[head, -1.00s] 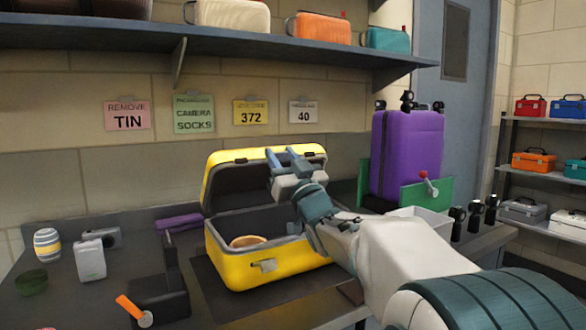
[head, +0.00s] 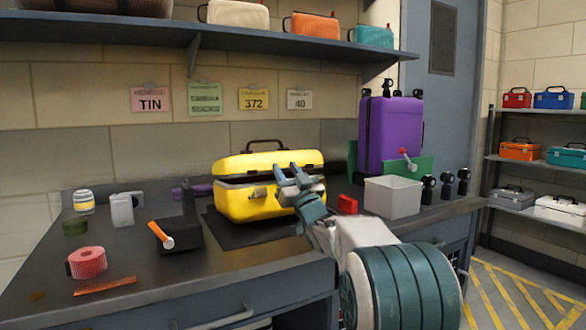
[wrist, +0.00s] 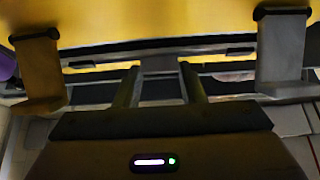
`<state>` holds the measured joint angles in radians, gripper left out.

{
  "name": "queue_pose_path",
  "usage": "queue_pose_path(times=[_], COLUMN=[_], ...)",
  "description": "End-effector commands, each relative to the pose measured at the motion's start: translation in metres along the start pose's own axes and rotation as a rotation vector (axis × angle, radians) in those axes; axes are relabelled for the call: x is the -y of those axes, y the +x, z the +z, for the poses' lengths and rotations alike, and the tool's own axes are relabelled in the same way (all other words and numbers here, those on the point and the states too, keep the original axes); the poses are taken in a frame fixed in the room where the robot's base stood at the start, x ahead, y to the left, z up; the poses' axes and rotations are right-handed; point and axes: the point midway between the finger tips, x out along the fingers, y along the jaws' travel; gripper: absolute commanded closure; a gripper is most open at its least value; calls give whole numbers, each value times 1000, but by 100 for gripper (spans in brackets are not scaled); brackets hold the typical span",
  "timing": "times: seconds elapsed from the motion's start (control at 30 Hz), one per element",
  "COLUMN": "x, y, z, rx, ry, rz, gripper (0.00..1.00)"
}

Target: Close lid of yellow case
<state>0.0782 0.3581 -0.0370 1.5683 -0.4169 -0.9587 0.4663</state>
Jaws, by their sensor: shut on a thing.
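The yellow case (head: 250,206) sits on a dark mat on the bench, its black handle standing up from the lid. Its lid (head: 262,161) is tilted low over the body, with a dark gap still showing along the front. My gripper (head: 288,172) is at the lid's front edge, right of the middle, shut on the lid. In the wrist view, the gripper fingers (wrist: 161,78) reach the lid's rim between two hanging latches (wrist: 282,52). The lid's yellow face (wrist: 160,22) fills the top. The fingers hide the exact contact, and the case's inside is mostly hidden.
A black box with an orange-handled tool (head: 161,235) stands left of the case. A red tape roll (head: 87,262) and orange comb (head: 105,286) lie front left. A white bin (head: 392,197) and purple suitcase (head: 388,135) stand right. A shelf (head: 200,40) overhangs behind.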

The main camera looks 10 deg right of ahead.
Motion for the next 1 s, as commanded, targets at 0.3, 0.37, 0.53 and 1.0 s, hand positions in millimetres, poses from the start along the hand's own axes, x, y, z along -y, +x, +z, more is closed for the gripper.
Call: queue_pose_path(times=[0.3,0.37,0.53,1.0], x=[-3,-4,-6,-14], y=[0,0,-1,-2], z=[8,8,7,4], rx=[7,7,6,2], ry=[4,3,2,-5], rz=[-1,0,3,15], gripper=[100,100,56,42])
